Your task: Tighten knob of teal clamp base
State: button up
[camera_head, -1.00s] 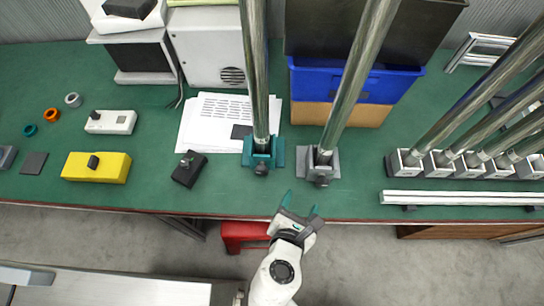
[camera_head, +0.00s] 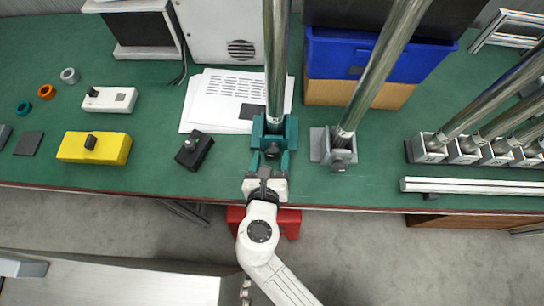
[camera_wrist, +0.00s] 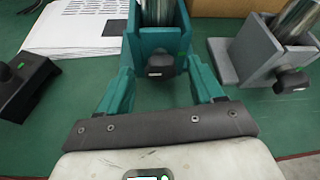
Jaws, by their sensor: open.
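The teal clamp base (camera_head: 258,134) stands on the green table near its front edge and holds an upright metal pole (camera_head: 275,62). Its dark knob (camera_wrist: 160,65) faces me in the wrist view, and it also shows in the head view (camera_head: 272,151). My gripper (camera_head: 270,160) is open in front of the clamp base. In the wrist view its two teal fingers (camera_wrist: 160,82) stand to the left and right of the knob, with gaps on both sides. They do not appear to touch the knob.
A grey clamp base (camera_head: 319,145) with its own knob and pole stands close on the right. A black box with a knob (camera_head: 194,150) lies to the left. Papers (camera_head: 215,98) lie behind. A white rail (camera_head: 470,186) lies along the right front edge.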

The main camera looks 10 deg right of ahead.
jog(key=shift+x, duration=0.9)
jog(key=c, duration=1.1)
